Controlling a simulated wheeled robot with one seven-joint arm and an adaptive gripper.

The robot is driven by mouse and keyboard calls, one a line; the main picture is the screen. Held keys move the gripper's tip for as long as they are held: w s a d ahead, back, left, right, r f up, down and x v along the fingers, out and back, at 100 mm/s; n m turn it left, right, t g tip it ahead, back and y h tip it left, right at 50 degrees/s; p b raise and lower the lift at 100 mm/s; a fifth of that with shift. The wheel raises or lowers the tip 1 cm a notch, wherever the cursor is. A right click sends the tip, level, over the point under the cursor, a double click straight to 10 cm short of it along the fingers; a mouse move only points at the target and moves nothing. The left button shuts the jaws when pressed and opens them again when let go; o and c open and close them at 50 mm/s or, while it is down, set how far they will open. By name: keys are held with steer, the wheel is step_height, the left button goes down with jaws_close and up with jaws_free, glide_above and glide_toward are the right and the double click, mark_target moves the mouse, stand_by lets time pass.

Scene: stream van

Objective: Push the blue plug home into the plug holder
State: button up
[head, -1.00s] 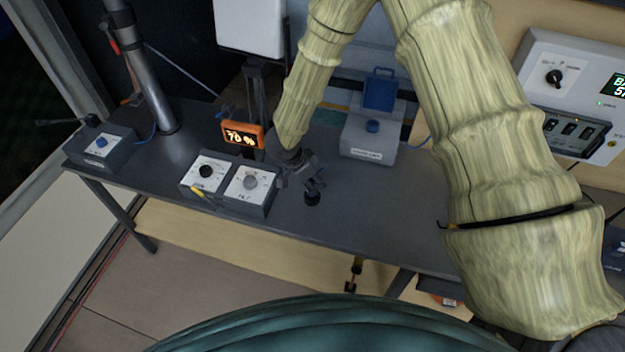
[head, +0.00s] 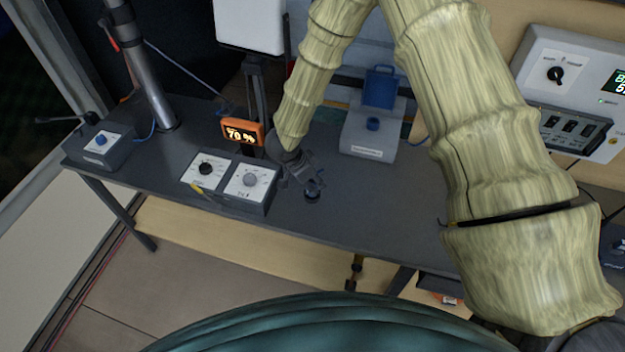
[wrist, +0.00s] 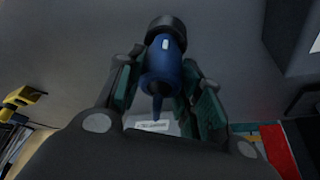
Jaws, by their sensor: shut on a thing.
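The blue plug (wrist: 168,68) is between the two fingers of my gripper (wrist: 160,76) in the wrist view, with its narrow tail pointing toward the camera. My gripper is shut on it. The black round plug holder (wrist: 165,32) is at the plug's far end, and the plug is lined up with it. How deep the plug sits is hidden. In the head view, my gripper (head: 311,182) is low over the table, just above the small dark holder (head: 312,197). The plug is barely visible there.
Two dial boxes (head: 228,187) stand just left of my gripper, with an orange-framed display (head: 242,132) behind them. A grey box with a blue open lid (head: 372,135) is behind right. The dark table (head: 390,205) is clear to the right.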

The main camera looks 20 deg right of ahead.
steer(key=shift+f, duration=0.7)
steer(key=o, duration=1.2)
steer(key=shift+r, duration=0.1)
steer(key=v, duration=1.1)
steer(key=shift+a+r, duration=0.2)
steer(key=shift+r, duration=0.15)
